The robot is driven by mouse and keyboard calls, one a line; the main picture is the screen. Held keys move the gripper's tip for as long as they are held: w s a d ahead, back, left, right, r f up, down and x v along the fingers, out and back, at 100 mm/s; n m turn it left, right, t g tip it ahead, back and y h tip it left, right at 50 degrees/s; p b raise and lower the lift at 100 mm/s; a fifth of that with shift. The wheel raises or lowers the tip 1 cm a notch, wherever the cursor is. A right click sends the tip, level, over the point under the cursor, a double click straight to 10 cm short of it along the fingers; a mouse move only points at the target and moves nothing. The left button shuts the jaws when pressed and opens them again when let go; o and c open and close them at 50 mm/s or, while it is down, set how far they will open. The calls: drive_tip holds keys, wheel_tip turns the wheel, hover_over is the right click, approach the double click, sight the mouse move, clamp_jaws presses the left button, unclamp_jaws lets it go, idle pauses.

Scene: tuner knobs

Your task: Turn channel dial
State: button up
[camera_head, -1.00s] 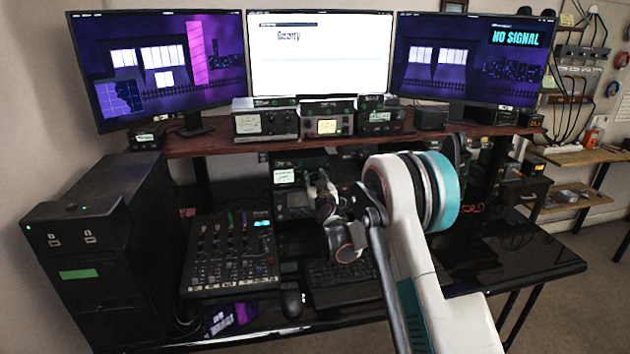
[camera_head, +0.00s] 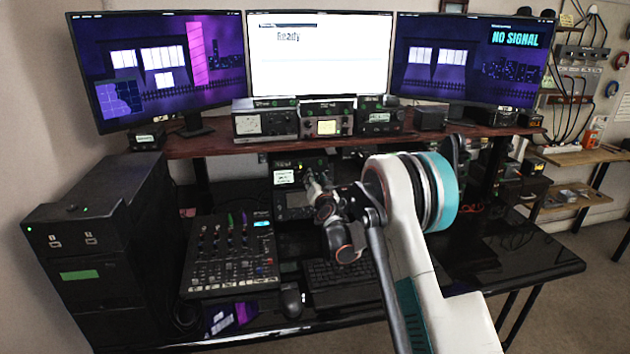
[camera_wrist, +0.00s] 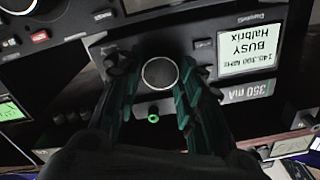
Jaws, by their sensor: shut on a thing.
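The unit's lit display (camera_wrist: 250,47) appears upside down and reads "BUSY Halbrix" with a MHz figure. In the head view my gripper (camera_head: 312,180) is at the front of the equipment under the shelf, and the dial is hidden there.
A small green-ringed part (camera_wrist: 153,119) and a "350 mA" label (camera_wrist: 252,91) are near the dial. A shelf (camera_head: 225,143) with several devices and monitors is above.

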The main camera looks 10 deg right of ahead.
drive_tip(key=shift+m, duration=0.7)
drive_tip(key=o, duration=0.8)
drive_tip(key=shift+s, duration=0.15)
drive_tip(key=s, duration=1.1)
drive_tip(key=shift+s, duration=0.4)
